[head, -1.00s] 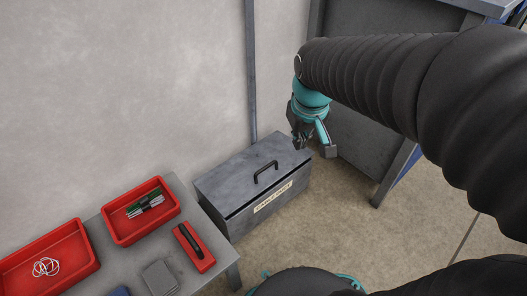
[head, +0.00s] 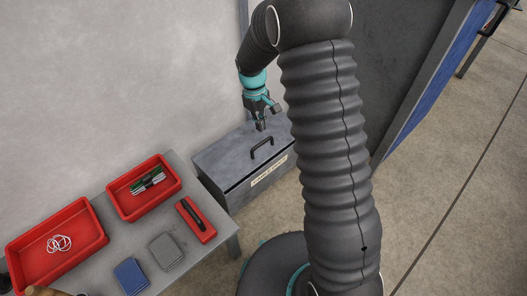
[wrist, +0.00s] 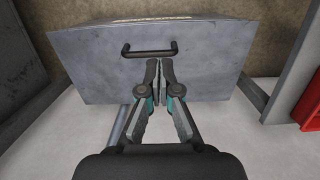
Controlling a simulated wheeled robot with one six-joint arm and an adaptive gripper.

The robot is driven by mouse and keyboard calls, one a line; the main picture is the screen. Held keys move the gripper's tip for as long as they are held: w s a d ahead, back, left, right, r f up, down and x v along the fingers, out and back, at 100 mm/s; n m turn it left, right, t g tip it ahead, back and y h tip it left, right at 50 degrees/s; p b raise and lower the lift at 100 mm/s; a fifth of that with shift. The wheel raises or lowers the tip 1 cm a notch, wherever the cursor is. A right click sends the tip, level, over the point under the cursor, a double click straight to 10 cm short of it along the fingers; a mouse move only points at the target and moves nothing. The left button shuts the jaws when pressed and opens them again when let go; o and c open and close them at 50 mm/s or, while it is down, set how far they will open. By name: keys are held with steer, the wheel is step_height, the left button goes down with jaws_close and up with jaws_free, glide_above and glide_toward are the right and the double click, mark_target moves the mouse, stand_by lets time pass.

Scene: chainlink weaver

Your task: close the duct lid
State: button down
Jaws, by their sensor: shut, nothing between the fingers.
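The grey cable duct (head: 232,197) is a box standing on the floor against the wall, with a pale label on its front. Its lid (head: 228,160) is down or nearly down; a dark line runs under the front edge, and I cannot tell if a gap remains. A black handle (head: 262,148) stands on the lid, and it also shows in the wrist view (wrist: 150,53). My gripper (head: 262,122) is above the back part of the lid, behind the handle. In the wrist view my gripper (wrist: 159,72) has its fingers together and empty, just short of the handle; contact cannot be told.
A grey table (head: 203,266) at lower left holds two red trays, a red block with a black handle (head: 196,219), and grey and blue flat pieces. A dark cabinet side stands right of the duct. Floor at right is open.

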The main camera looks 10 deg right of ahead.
mark_target(266, 160)
steer(key=f, duration=0.4)
steer(key=s+f, duration=0.1)
steer(key=f, duration=0.4)
steer(key=s+d+f+b, duration=0.1)
steer(key=f, duration=0.4)
steer(key=shift+d+f, duration=0.1)
steer(key=shift+f, duration=0.1)
steer(key=shift+f, duration=0.1)
